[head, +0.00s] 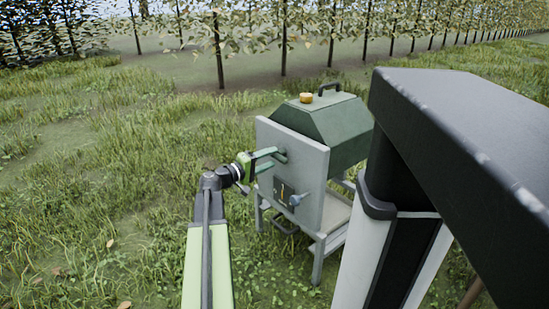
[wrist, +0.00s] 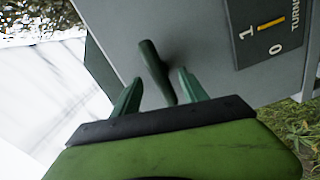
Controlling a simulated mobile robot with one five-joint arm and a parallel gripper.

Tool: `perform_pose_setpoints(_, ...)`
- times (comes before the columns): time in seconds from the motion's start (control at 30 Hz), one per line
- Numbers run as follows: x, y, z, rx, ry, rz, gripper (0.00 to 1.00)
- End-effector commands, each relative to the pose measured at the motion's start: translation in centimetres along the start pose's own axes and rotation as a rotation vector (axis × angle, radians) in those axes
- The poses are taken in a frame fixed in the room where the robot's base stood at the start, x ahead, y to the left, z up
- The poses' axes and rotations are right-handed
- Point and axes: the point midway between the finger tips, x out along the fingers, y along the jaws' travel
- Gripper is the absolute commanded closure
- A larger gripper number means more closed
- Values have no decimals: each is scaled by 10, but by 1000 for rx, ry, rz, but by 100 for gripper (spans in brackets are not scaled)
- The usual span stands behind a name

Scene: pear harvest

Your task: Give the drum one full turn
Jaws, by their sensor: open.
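The drum (head: 335,135) is a dark green faceted body behind a grey upright panel (head: 292,155) on a metal stand. A dark green handle (wrist: 157,72) sticks out from the panel in the wrist view. My gripper (head: 268,159) is in front of the panel with its green fingers pointing at it. In the wrist view my gripper (wrist: 160,78) is open, one finger on each side of the handle, with gaps visible. A dark plate (wrist: 265,28) reads TURNS, with 1, 0 and a yellow pointer mark. Where the pointer reads is unclear.
A yellow-orange round piece (head: 306,98) and a black handle (head: 328,88) are on top of the drum. A tray (head: 338,214) lies below. Grass is open at left.

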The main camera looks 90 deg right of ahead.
Motion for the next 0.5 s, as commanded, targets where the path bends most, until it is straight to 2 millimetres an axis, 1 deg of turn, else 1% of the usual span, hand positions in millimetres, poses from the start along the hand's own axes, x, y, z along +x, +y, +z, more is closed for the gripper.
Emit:
perform_pose_setpoints(0.03,-8,0,0,0,2,0,49)
perform_pose_setpoints(0.3,-45,0,1,0,2,0,49)
perform_pose_setpoints(0.4,-59,0,0,0,3,-1,49)
perform_pose_setpoints(0.5,-67,0,0,0,1,0,49)
